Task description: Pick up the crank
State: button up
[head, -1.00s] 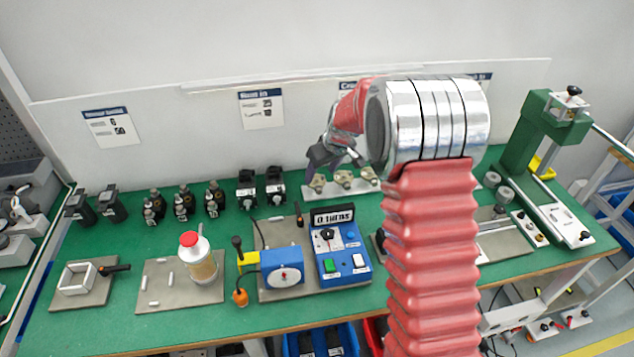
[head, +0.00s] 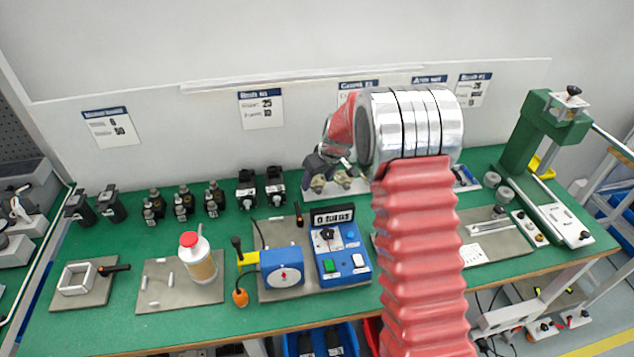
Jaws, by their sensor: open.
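A blue box (head: 283,267) with a red-marked white dial stands on a grey mat at the front middle. At its left side is a yellow part (head: 249,259) with an upright black handle (head: 237,245), and an orange knob (head: 240,297) is below it. This looks like the crank, but I cannot be sure. My gripper (head: 318,168) is open, with dark fingers, in front of the back panel, behind and to the right of the blue box. It overlaps a light tray of metal parts (head: 341,184) in the picture; I cannot tell whether they touch.
A blue control box (head: 345,264) with a "0 turns" display (head: 333,217) is right of the crank box. A white bottle with red cap (head: 197,258) stands on the left. A green press (head: 540,130) is at the far right.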

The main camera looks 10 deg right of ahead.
aim_at(318, 182)
jog(key=shift+c, duration=0.4)
jog(key=c, duration=0.8)
notch_tip(318, 182, up, 10)
jog(key=shift+r, duration=0.1)
dwell(0.4)
